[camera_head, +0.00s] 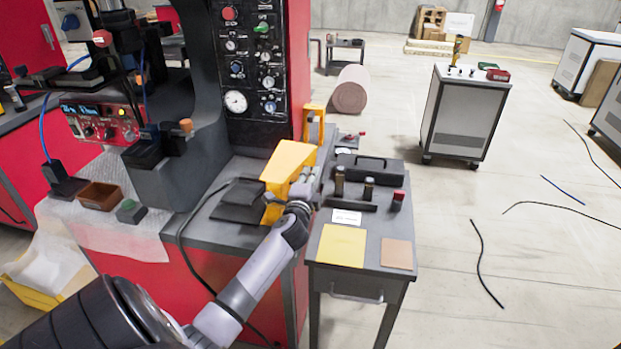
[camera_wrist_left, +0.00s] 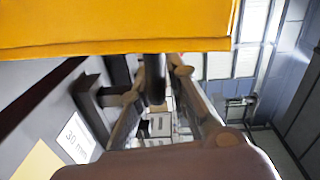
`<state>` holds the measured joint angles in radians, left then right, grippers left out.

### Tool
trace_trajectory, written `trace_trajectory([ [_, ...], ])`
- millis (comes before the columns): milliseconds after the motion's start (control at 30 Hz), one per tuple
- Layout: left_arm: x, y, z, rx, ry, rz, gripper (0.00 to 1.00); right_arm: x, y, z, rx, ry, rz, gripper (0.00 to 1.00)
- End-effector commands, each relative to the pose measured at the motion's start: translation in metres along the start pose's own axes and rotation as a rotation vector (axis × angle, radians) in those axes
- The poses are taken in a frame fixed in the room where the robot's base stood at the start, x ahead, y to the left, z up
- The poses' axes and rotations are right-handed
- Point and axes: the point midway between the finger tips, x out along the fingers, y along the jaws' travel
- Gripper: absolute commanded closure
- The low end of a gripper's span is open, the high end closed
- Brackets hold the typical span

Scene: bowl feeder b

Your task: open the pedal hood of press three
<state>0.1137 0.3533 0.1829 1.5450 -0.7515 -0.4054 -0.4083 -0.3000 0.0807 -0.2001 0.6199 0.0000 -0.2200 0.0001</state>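The yellow hood (camera_head: 288,165) sits on the grey ledge at the foot of the red press, beside its gauge panel. It looks lowered, and its underside is hidden in the head view. My left gripper (camera_head: 304,184) is at the hood's right side, close to its front edge. In the left wrist view, the yellow hood (camera_wrist_left: 110,28) fills the top, and a dark upright bar (camera_wrist_left: 155,78) stands between my two fingers. The fingers look apart, with small gaps beside the bar; contact is unclear. My right gripper is not in view.
A dark pad (camera_head: 242,200) lies left of the hood. A grey side table (camera_head: 328,274) with a black toolbox (camera_head: 371,167), small knobbed parts and a yellow card stands close on the right. A black cable hangs along the press front. The floor farther right is mostly open, with loose cables.

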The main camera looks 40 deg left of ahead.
Motion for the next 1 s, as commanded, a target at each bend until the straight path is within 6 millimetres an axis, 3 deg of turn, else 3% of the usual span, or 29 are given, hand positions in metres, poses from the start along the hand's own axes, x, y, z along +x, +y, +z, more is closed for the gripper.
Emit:
trace_trajectory([
  [200, 0.0, 0.0, 0.0, 0.0, 0.0, 0.0, 1.0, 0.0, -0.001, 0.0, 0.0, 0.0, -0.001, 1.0],
  [833, 0.0, 0.001, 0.0, -0.001, 0.0, 0.001, 1.0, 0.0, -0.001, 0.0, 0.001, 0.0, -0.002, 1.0],
  [1000, -0.001, -0.017, 0.012, -0.087, 0.002, 0.002, 1.0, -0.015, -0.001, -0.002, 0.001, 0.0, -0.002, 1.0],
])
